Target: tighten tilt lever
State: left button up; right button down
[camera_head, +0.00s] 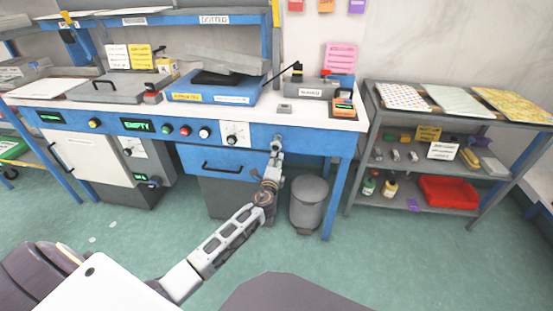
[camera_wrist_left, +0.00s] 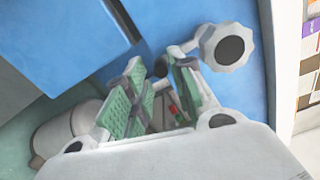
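A light grey lobed knob with a dark centre (camera_wrist_left: 228,47) shows in the left wrist view, with a short grey arm and rounded end to its left. It is against the blue bench front and may be the tilt lever; I cannot tell for sure. My left gripper (camera_wrist_left: 155,95) has green finger pads spread apart, just below and left of the knob, with its right finger close to it. Contact is unclear. In the head view my left gripper (camera_head: 276,146) is at the bench front, largely hiding what it faces. My right gripper is not in view.
The blue workbench (camera_head: 215,160) has a drawer and a dial panel (camera_head: 235,134) left of the gripper. A grey bin (camera_head: 309,203) stands on the floor below. A black-handled lever (camera_head: 283,75) is on the bench top. A shelf rack (camera_head: 440,200) stands at right.

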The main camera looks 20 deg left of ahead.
pick_arm(q)
jog(key=v, duration=0.9)
jog(key=shift+s, duration=0.25)
dwell(0.7)
